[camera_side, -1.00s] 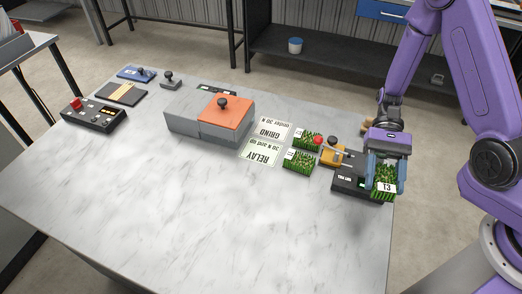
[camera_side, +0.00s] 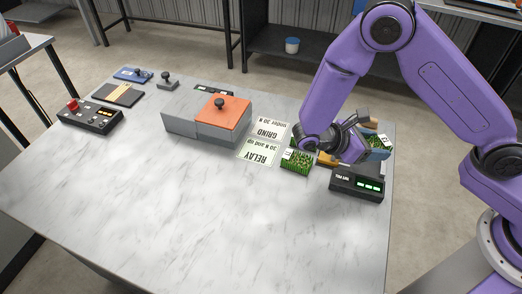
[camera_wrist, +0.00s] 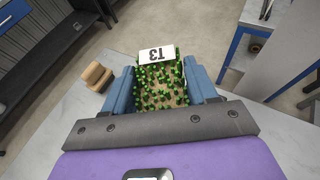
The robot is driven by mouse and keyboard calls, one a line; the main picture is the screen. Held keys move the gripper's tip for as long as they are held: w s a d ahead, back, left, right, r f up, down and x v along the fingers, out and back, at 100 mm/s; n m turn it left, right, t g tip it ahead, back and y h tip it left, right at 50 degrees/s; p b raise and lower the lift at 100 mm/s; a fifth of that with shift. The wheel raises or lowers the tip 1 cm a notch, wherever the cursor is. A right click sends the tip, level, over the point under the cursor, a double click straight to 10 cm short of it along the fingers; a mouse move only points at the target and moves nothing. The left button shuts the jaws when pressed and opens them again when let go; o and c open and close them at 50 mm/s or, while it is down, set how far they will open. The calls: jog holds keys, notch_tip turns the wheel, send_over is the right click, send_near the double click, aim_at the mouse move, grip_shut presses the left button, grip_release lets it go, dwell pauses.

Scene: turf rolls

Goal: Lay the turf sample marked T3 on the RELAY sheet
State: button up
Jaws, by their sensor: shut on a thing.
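My gripper (camera_wrist: 160,92) is shut on the turf sample marked T3 (camera_wrist: 160,85), a green block with a white label, held between blue fingers in the wrist view. In the side view the T3 sample (camera_side: 377,142) is partly hidden by my wrist, near the right edge of the table. The RELAY sheet (camera_side: 258,153), a pale sheet reading "30 N and up", lies flat in front of the GRIND sheet, left of my gripper. No turf shows on it.
A turf sample (camera_side: 296,162) lies right of the RELAY sheet. The GRIND sheet (camera_side: 270,129) is behind it. A black device with green displays (camera_side: 357,185) stands at the right. A grey box with an orange lid (camera_side: 223,112) is left of the sheets. The front table is clear.

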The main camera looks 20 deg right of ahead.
jog(key=w+a+r+n+t, duration=0.1)
jog(key=w+a+n+t, duration=0.4)
jog(key=a+n+t, duration=0.15)
jog(key=n+t+y, duration=0.4)
jog(key=n+t, duration=0.1)
jog(key=t, duration=0.1)
send_over(259, 151)
jog(key=f, duration=0.6)
jog(key=shift+s+d+f, duration=0.1)
jog(key=shift+s+d, duration=0.1)
jog(key=shift+s, duration=0.2)
jog(key=shift+w+a+f, duration=0.2)
jog(key=shift+w+f, duration=0.2)
jog(key=shift+f, duration=1.7)
jog(key=shift+f, duration=0.1)
jog(key=o, duration=1.1)
